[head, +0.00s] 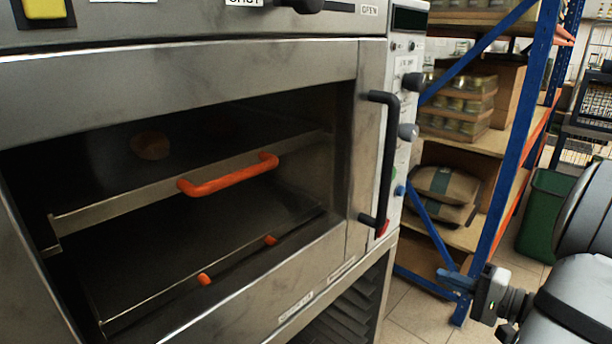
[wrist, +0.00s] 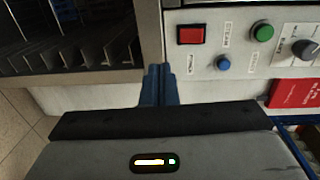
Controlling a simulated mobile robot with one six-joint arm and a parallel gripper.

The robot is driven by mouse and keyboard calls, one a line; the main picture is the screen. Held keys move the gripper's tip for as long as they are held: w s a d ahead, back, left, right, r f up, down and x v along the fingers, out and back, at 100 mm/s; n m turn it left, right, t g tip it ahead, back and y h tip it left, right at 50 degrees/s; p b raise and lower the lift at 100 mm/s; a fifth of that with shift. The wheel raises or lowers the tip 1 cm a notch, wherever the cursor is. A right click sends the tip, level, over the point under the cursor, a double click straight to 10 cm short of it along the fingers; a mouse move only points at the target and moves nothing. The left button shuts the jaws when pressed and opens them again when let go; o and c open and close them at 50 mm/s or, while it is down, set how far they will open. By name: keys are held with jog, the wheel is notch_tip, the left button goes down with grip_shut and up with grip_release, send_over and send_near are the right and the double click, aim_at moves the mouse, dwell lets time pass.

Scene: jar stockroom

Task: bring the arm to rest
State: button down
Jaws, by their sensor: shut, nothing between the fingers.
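My gripper (head: 456,279) is at the lower right in the head view, beside the oven's right side and apart from it. Its blue fingers are shut with nothing between them. In the wrist view the blue fingers (wrist: 158,86) show together in front of the oven's control panel (wrist: 205,98). My arm comes in from the right edge of the head view.
A steel oven (head: 205,80) fills the left, with a black door handle (head: 388,160) and an orange-handled tray (head: 229,176) inside. A blue-post rack (head: 522,130) holds jars (head: 460,105) and sacks (head: 443,190). A green bin (head: 544,210) stands at right.

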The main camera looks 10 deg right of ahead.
jog(key=s+a+r+n+g+h+p, duration=0.1)
jog(key=s+a+r+n+g+p, duration=0.2)
jog(key=a+g, duration=0.5)
jog(key=s+a+r+n+g+p, duration=0.1)
jog(key=a+r+n+g+p, duration=0.3)
jog(key=a, duration=0.8)
jog(key=s+a+r+n+h+p, duration=0.3)
jog(key=s+a+r+h+p, duration=0.1)
jog(key=r+h+p, duration=0.5)
jog(key=shift+s+r+n+t, duration=0.4)
jog(key=shift+s, duration=0.1)
jog(key=shift+a, duration=0.1)
